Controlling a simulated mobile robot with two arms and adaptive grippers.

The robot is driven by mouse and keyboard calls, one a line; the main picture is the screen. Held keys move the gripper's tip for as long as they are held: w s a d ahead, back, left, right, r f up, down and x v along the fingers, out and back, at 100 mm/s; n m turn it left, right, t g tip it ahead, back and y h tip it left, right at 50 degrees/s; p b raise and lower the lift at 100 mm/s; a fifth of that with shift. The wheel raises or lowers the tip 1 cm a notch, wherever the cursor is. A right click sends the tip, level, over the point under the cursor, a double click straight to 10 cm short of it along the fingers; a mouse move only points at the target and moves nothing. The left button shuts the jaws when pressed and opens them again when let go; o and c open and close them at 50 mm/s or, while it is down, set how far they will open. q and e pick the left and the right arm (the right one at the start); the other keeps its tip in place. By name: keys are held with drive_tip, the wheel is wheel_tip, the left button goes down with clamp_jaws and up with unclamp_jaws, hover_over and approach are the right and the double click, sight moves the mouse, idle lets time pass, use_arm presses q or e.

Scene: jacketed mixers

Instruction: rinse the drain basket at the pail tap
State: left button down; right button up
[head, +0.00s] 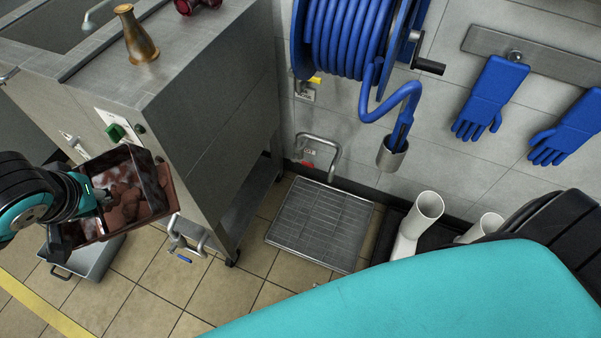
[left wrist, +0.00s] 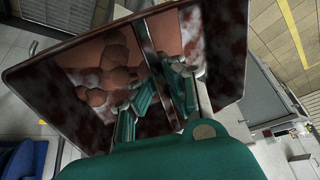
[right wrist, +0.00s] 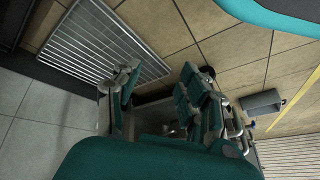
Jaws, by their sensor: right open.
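The drain basket (head: 158,190) looks like a dark box smeared red-brown, with brown lumps inside. It is tilted at the left of the head view, in front of the steel cabinet. My left gripper (head: 92,198) is shut on it; in the left wrist view the fingers (left wrist: 158,98) stand either side of a wall of the basket (left wrist: 75,75). A low bent pipe tap (head: 320,143) with a red part stands at the wall above a floor grate (head: 318,222), apart from the basket. My right gripper (right wrist: 165,100) is open and empty.
The steel cabinet (head: 205,115) stands between the basket and the grate. A blue-handled valve (head: 185,245) sticks out low on it. A grey tray (head: 85,258) lies below the basket. A blue hose reel (head: 350,35) and white boots (head: 418,222) are at the wall.

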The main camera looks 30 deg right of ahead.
drive_tip(key=w+f+m+t+b, duration=0.35)
drive_tip(key=w+b, duration=0.45)
drive_tip(key=w, duration=0.5)
drive_tip(key=m+t+h+b, duration=0.8)
drive_tip(key=m+b, duration=1)
drive_tip(key=b, duration=0.9)
approach(307, 165)
drive_tip(key=shift+g+h, duration=0.35)
drive_tip(key=shift+h, duration=0.05)
drive_tip(key=b+x, duration=0.4)
drive_tip(key=x, duration=0.6)
drive_tip(key=shift+w+a+b, duration=0.1)
drive_tip(key=shift+w+b, duration=0.2)
drive_tip(key=shift+b, duration=0.1)
clamp_jaws()
